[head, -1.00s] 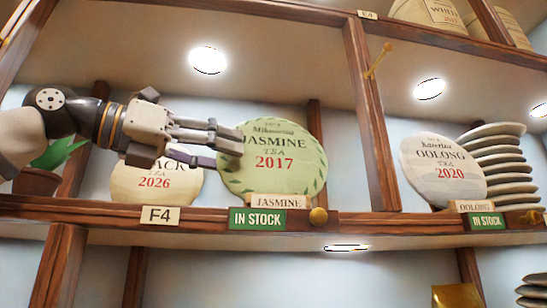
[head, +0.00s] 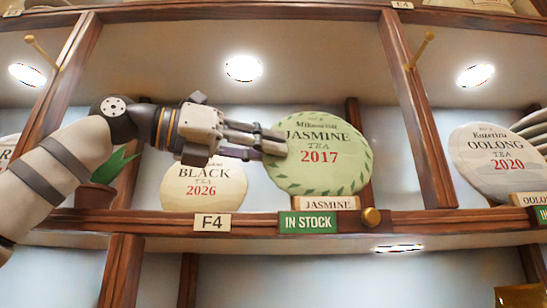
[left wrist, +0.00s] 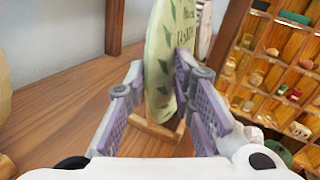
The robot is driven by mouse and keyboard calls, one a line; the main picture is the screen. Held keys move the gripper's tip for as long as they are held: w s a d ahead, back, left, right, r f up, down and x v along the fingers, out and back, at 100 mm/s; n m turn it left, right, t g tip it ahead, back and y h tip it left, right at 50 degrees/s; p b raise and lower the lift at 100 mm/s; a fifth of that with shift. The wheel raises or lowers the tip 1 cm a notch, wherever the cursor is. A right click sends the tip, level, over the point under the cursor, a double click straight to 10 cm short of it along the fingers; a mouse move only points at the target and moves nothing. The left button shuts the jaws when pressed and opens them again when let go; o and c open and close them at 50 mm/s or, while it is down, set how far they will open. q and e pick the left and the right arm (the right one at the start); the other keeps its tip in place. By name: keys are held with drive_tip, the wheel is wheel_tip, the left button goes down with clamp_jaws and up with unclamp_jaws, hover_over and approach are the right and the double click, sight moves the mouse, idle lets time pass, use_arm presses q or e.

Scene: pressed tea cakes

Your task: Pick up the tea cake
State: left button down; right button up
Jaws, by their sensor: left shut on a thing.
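The green round tea cake labelled Jasmine Tea 2017 (head: 318,172) stands upright on the shelf, behind a small wooden Jasmine name block (head: 326,203). My left gripper (head: 276,143) reaches in from the left and is shut on the cake's left edge. In the left wrist view the cake (left wrist: 161,65) shows edge-on between the two purple-padded fingers (left wrist: 166,95), one on each face. Its lower edge is at a wooden stand (left wrist: 152,132); I cannot tell whether it still bears on it. My right gripper is not in view.
A pale Black 2026 cake (head: 203,190) stands just left, behind my gripper. A potted plant (head: 97,195) is further left. A wooden post (head: 418,120) separates the Oolong 2020 cake (head: 497,160) and stacked discs at right. The shelf edge carries an In Stock sign (head: 308,222).

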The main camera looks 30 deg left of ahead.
sight(283, 122)
use_arm(q)
wheel_tip(283, 122, up, 6)
drive_tip(key=shift+s+f, duration=0.1)
drive_tip(key=shift+f, duration=0.05)
drive_tip(key=s+d, duration=0.5)
drive_tip(key=s, duration=0.3)
drive_tip(key=s+d, duration=0.5)
drive_tip(key=s, duration=0.3)
drive_tip(key=shift+s+d, duration=0.15)
drive_tip(key=shift+s, duration=0.25)
drive_tip(key=shift+f, duration=0.1)
